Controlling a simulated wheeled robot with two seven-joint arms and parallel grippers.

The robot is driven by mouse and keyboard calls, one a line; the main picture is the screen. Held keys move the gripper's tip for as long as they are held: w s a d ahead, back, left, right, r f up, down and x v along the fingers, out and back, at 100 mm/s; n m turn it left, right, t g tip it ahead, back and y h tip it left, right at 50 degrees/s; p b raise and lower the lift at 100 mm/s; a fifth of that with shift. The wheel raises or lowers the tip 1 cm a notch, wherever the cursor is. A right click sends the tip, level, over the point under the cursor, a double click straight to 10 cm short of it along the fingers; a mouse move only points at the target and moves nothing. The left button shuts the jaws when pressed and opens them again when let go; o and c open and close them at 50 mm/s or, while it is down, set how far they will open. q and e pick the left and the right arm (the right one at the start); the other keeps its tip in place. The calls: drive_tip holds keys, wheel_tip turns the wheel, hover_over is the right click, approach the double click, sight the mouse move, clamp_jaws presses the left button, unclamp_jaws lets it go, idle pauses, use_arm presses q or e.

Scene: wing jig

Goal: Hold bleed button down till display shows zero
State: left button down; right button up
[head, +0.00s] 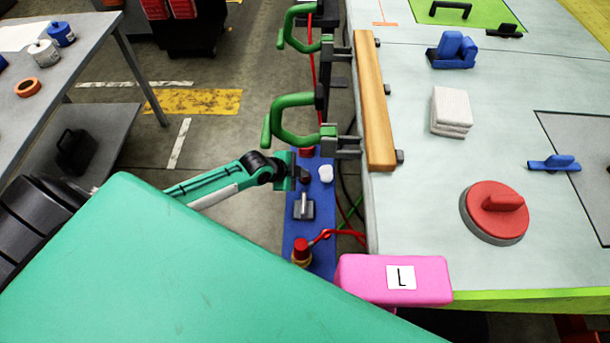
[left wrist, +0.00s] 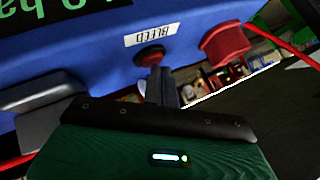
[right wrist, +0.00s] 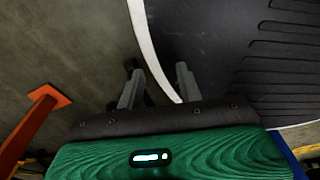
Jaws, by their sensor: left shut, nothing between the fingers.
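The bleed button (left wrist: 150,56) is a round red button on a blue panel (left wrist: 100,60), beside a white BLEED label (left wrist: 150,33). My left gripper (left wrist: 158,72) is shut and empty; its fingertips are at the button, but I cannot tell whether they press it. In the head view my left gripper (head: 298,173) is at the blue panel (head: 322,255), covering the button. My right gripper (right wrist: 158,84) is open and empty, only in the right wrist view.
A larger red knob (left wrist: 225,43) sits beside the button. The panel also carries a grey lever (head: 303,207) and a red fitting with a hose (head: 302,250). Green clamps (head: 292,120), a pink block marked L (head: 395,280) and the wing surface (head: 415,190) are close by.

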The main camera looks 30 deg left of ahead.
drive_tip(key=shift+d, duration=0.75)
drive_tip(key=shift+a, duration=0.15)
drive_tip(key=shift+a, duration=0.65)
drive_tip(key=shift+d, duration=0.2)
drive_tip(key=shift+d, duration=0.6)
drive_tip(key=shift+a, duration=0.15)
